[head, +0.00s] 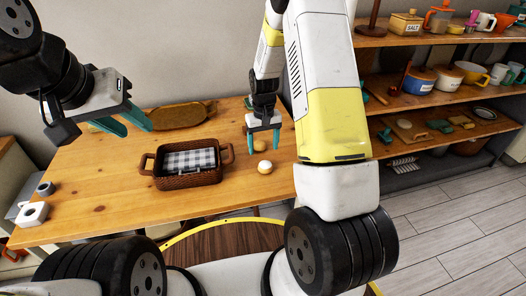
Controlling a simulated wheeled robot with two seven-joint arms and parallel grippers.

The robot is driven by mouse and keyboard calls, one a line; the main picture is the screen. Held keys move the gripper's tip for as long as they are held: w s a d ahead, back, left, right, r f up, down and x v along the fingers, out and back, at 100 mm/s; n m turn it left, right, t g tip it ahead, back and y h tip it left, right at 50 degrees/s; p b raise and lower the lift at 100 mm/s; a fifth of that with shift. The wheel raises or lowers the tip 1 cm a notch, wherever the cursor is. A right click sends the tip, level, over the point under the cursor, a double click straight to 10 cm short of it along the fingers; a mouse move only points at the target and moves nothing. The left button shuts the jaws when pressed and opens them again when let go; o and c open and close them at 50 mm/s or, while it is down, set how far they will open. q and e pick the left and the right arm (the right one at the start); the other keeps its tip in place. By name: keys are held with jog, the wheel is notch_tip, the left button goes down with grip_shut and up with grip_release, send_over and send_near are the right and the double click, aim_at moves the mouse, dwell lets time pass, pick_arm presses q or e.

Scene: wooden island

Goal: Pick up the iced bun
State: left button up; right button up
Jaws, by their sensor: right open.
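A round bun with a white iced top (265,167) sits on the wooden table, right of the basket. A second, plain golden-brown bun (260,146) lies just behind it. My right gripper (264,146) is open and points down, with its teal fingers apart on either side of the plain bun in the picture. I cannot tell how high the fingers are above the table. The iced bun is in front of this gripper and apart from it. My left gripper (130,124) is open and empty, raised over the table's left part.
A brown wicker basket (190,180) with a checked cloth stands mid-table. An oval wooden tray (178,116) lies behind it. White and grey items (33,213) sit at the left edge. Shelves (440,100) with crockery stand at the right. The table's front left is clear.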

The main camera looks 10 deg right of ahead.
aim_at(265, 162)
jog(key=f, duration=0.8)
jog(key=shift+s+d+f, duration=0.15)
jog(key=shift+d+f, duration=0.1)
jog(key=shift+d, duration=0.05)
jog(key=c, duration=1.4)
jog(key=shift+r, duration=0.1)
jog(key=shift+r, duration=0.55)
notch_tip(265, 162, up, 2)
jog(key=shift+r, duration=0.1)
jog(key=s+a, duration=0.3)
jog(key=s, duration=0.1)
jog(key=s+a+r, duration=0.1)
jog(key=s+a, duration=0.2)
jog(key=a, duration=0.1)
jog(key=s+a, duration=0.4)
jog(key=shift+s+r, duration=0.25)
jog(key=shift+s, duration=0.05)
jog(key=shift+w, duration=0.1)
